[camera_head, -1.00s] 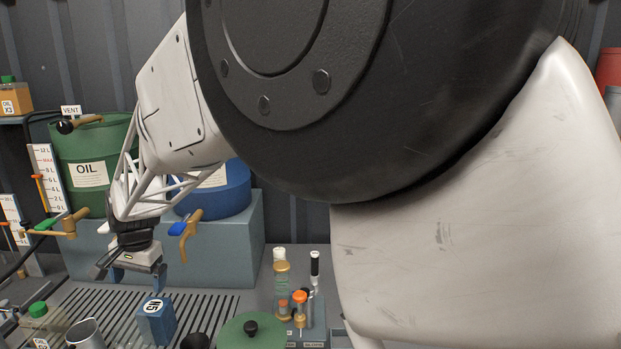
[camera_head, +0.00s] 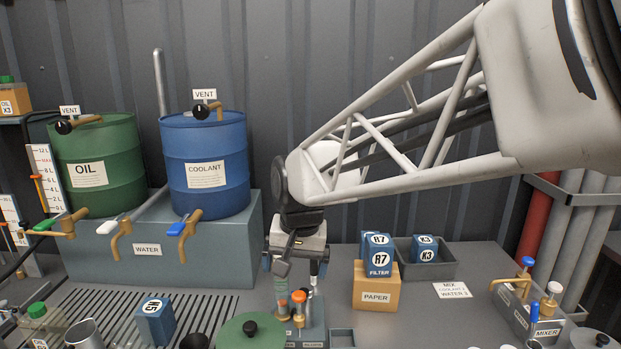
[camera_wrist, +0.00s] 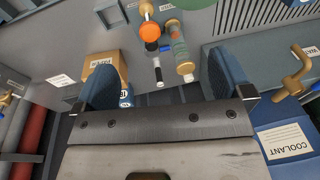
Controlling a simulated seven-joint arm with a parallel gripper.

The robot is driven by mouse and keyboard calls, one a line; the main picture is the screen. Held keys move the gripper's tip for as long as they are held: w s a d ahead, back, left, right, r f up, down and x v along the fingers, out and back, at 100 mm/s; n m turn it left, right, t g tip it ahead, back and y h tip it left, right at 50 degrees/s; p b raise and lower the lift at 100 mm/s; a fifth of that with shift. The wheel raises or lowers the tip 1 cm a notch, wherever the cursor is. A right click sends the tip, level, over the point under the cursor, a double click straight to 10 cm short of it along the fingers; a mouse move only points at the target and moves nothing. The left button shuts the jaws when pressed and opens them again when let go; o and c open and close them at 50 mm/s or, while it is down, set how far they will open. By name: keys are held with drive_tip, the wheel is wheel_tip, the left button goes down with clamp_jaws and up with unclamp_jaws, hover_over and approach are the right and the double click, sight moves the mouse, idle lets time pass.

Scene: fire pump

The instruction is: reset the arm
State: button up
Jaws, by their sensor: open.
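My arm reaches in from the upper right in the head view. My gripper (camera_head: 296,266) points down over the back of the bench, in line with a small rack of bottles (camera_head: 300,310). Its two blue-padded fingers are spread apart, and nothing is held between them. In the wrist view my gripper (camera_wrist: 165,82) shows both pads. An orange-capped bottle (camera_wrist: 150,32), a black and white stick and a gold-capped bottle (camera_wrist: 184,68) show beyond the gap, apart from the pads as far as I can tell. The gripper partly hides the rack's tall bottles in the head view.
Green oil drum (camera_head: 95,165) and blue coolant drum (camera_head: 204,165) stand at left above taps. Right of my gripper are a paper box (camera_head: 376,296), blue filter boxes (camera_head: 380,262), a grey tray (camera_head: 445,268) and a mixer (camera_head: 528,312).

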drive_tip(key=s+d+f, duration=0.1)
drive_tip(key=s+d, duration=0.9)
drive_tip(key=s+d+f+t+h, duration=0.1)
drive_tip(key=s+d+f, duration=0.1)
drive_tip(key=s+d, duration=0.8)
drive_tip(key=shift+d+f, duration=0.25)
drive_tip(key=shift+d, duration=0.45)
